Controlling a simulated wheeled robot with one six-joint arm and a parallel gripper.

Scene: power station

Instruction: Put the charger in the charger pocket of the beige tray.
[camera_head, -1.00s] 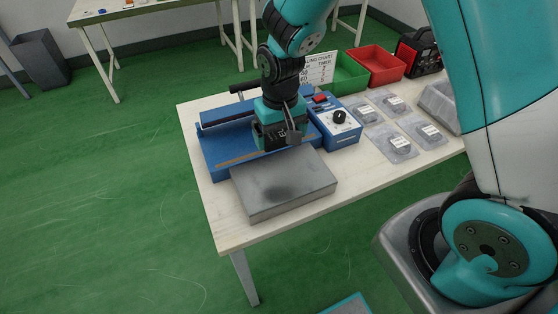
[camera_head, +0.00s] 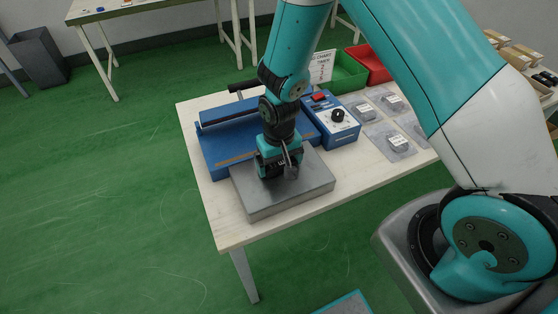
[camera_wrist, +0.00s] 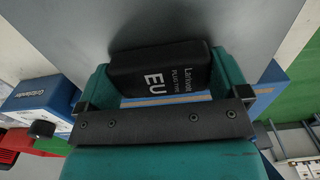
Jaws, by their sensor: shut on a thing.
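My gripper (camera_head: 280,165) is over the grey metal slab at the front of the table. In the wrist view its two teal fingers (camera_wrist: 162,78) are shut on a black box, the charger (camera_wrist: 158,72), printed "EU" and "PLUG TYPE". The charger lies between the fingers with the grey slab (camera_wrist: 150,22) behind it. In the head view the gripper mostly hides the charger, and I cannot tell whether it touches the slab. I see no beige tray with a charger pocket in these frames.
The grey slab (camera_head: 250,203) lies in front of a blue sealer (camera_head: 215,157) with a dialled control box (camera_head: 330,128). Several bagged parts (camera_head: 392,143) lie to the right, with green (camera_head: 350,73) and red (camera_head: 368,62) bins behind. Open green floor is at the left.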

